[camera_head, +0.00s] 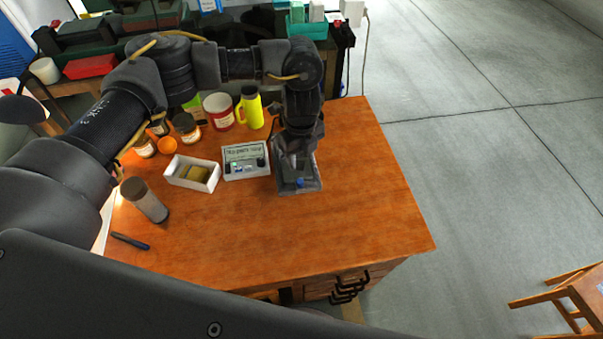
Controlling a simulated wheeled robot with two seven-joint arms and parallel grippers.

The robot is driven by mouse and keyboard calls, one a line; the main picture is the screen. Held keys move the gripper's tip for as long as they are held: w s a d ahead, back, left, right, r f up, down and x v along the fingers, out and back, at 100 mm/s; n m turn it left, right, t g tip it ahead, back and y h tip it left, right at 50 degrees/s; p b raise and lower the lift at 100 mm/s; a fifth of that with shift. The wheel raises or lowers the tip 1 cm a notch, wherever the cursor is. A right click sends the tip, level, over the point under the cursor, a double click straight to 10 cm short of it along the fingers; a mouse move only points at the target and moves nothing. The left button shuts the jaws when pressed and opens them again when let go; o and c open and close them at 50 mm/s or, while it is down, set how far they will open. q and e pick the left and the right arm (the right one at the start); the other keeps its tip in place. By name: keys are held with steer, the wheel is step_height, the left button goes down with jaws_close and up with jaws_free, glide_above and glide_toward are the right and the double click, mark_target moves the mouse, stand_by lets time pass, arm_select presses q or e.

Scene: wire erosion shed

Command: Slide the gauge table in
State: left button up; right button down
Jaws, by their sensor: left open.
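A small grey device with a flat base (311,187) and a blue part (300,182) stands on the wooden table; I take it for the gauge with its table. My left gripper (297,158) points down right over it, its fingers open. The gripper hides the upper and rear parts of the device. I cannot tell whether the fingers touch it, or how far its table is out. My right gripper is not in view.
Left of the device are a white-labelled box (245,160), a white open tray (193,173), a yellow bottle (250,107), a red-and-white tin (218,111) and a grey cylinder (144,200). A dark pen (130,241) lies at left. The wooden table (345,225) is clear at front and right.

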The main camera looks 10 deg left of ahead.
mark_target(300, 181)
arm_select(q)
steer(key=f, duration=0.5)
steer(key=f+p, duration=0.1)
steer(key=f, duration=0.5)
steer(key=shift+s+a, duration=0.1)
steer(key=shift+a, duration=0.1)
steer(key=shift+r, duration=0.1)
jaws_close()
